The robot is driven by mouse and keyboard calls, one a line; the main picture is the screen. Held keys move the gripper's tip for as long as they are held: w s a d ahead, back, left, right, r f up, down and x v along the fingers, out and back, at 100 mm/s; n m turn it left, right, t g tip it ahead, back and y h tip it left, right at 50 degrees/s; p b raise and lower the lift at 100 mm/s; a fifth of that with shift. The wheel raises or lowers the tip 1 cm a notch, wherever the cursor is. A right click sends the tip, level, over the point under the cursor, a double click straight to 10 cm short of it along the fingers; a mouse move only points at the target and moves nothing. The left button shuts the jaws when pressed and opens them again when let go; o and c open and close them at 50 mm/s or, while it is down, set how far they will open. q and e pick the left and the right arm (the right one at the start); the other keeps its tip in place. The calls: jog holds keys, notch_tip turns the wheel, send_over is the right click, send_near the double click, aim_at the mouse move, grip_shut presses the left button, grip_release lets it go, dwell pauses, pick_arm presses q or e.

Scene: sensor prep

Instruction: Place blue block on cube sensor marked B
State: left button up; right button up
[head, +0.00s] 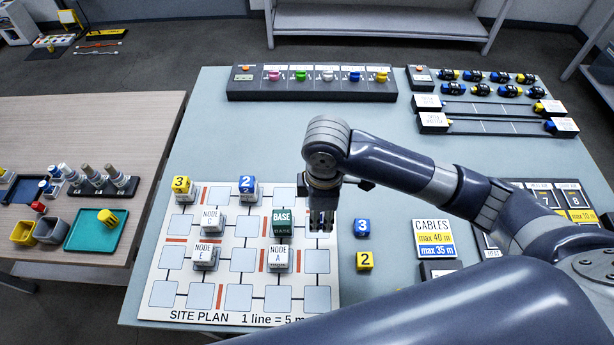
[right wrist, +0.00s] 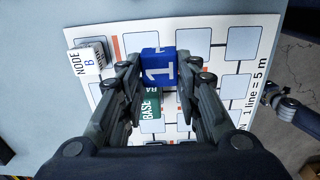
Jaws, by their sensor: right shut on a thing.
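My right gripper (head: 321,224) points down over the right column of the site plan. In the right wrist view its fingers (right wrist: 160,80) are shut on a blue block marked 1 (right wrist: 158,63). In the head view I cannot make out this block. The white cube sensor marked NODE B (right wrist: 87,60) stands at the upper left of the right wrist view, apart from the block, with its top bare. In the head view my right arm hides it. A dark jointed part of mine (right wrist: 288,105), perhaps the left gripper, shows at the right edge of the right wrist view.
The green BASE block (head: 281,222) stands just left of my right gripper. The node C (head: 211,219), node E (head: 206,254) and node A (head: 279,256) cubes are nearby. A blue block 3 (head: 362,228) and a yellow block 2 (head: 364,261) lie right of the site plan (head: 160,293).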

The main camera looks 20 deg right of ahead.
jog(key=w, duration=0.3)
jog(key=w+d+p, duration=0.1)
jog(key=w, duration=0.3)
jog(key=w+d, duration=0.1)
jog(key=w, duration=0.2)
jog(key=shift+w+f+p, duration=0.15)
jog(key=shift+f+p, duration=0.15)
jog(key=shift+f, duration=0.1)
jog(key=shift+w+d+f, duration=0.15)
jog(key=shift+w, duration=0.6)
jog(key=shift+w+f+p, duration=0.1)
jog(key=shift+f+p, duration=0.15)
jog(key=shift+p, duration=0.1)
notch_tip(320, 180, down, 2)
jog(key=shift+f+p, duration=0.25)
jog(key=shift+p, duration=0.1)
pick_arm(q)
jog(key=r, duration=0.3)
jog(key=shift+d+r, duration=0.1)
jog(key=shift+d, duration=0.2)
pick_arm(e)
jog(key=shift+f, duration=0.3)
jog(key=shift+f, duration=0.1)
jog(key=o, duration=0.9)
